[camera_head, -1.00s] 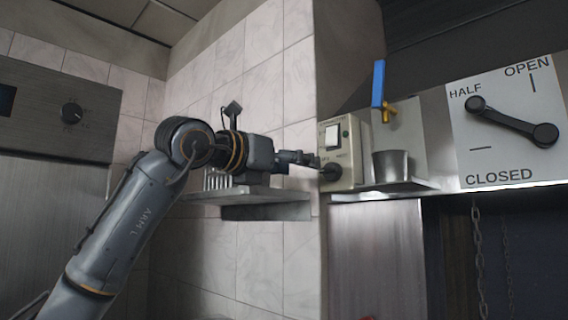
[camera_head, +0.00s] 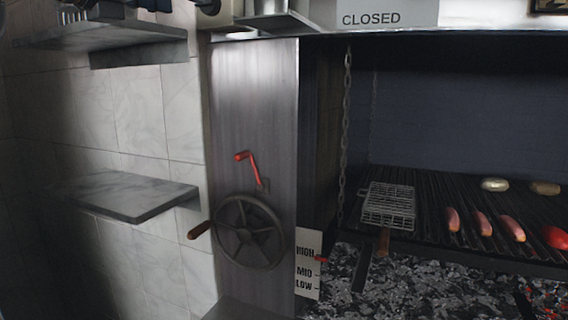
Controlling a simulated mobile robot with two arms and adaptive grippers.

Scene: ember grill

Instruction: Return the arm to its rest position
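Part of my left arm and gripper (camera_head: 155,4) shows at the top left edge, above the upper shelf, and is mostly cut off by the frame. A dark knob (camera_head: 208,6) on the control box is just to its right, with a small gap seeming to lie between them. I cannot tell whether the fingers are open or shut. My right gripper is not in view.
Two wall shelves (camera_head: 125,38) (camera_head: 125,196) stick out at left. A crank wheel (camera_head: 247,232) with a wooden handle and a red lever (camera_head: 250,165) stand on the steel panel. The grill grate (camera_head: 440,235) holds a wire basket (camera_head: 388,206) and food above embers.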

